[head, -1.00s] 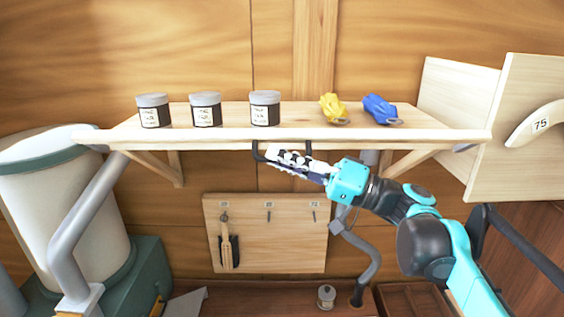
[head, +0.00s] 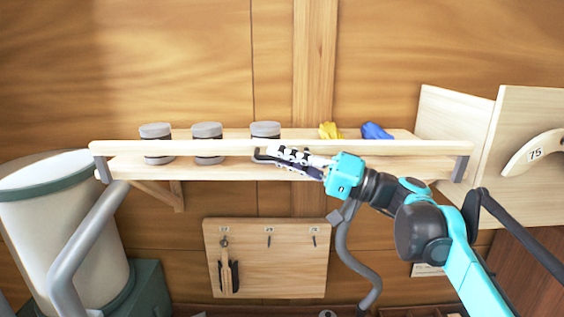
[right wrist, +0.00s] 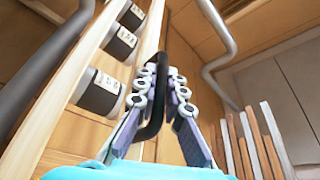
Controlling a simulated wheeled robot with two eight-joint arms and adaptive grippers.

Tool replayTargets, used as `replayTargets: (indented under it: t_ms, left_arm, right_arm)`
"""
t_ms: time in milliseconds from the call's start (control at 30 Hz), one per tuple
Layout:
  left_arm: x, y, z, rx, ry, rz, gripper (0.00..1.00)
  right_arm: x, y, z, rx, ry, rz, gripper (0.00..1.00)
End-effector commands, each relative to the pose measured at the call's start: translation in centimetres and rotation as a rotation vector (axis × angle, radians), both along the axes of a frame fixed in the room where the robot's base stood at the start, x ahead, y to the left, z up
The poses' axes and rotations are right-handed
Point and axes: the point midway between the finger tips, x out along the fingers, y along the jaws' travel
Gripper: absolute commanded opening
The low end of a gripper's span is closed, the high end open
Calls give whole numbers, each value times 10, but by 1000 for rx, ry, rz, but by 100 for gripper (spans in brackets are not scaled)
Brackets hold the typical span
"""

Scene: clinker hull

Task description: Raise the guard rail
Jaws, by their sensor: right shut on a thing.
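The guard rail (head: 220,147) is a long pale wooden bar along the front of the wall shelf (head: 225,171). It stands above the shelf's front edge on a grey bracket at each end and crosses in front of the jars. My right gripper (head: 266,156) is shut on the rail's dark handle (right wrist: 155,110), which passes between its fingers in the right wrist view (right wrist: 160,88). In the head view the fingers cover much of the handle. My left gripper is not in view.
Several items stand on the shelf: grey-lidded jars (head: 207,131), a yellow bundle (head: 330,130) and a blue bundle (head: 375,131). A tool board (head: 268,280) hangs below. A white tank (head: 60,230) with a grey pipe is at left, a wooden panel (head: 535,120) at right.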

Motion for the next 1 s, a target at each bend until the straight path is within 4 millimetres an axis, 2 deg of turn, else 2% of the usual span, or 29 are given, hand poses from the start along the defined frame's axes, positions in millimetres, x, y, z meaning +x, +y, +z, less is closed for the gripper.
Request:
replayTargets:
  t_ms: [700,733,800,1000]
  left_arm:
    - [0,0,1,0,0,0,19]
    - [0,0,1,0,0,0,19]
    - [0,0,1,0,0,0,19]
    - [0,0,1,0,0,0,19]
  right_arm:
    - [6,0,3,0,-1,-1,0]
    - [6,0,3,0,-1,-1,17]
    - [6,0,3,-1,-1,-2,31]
    - [6,0,3,-1,-1,-2,31]
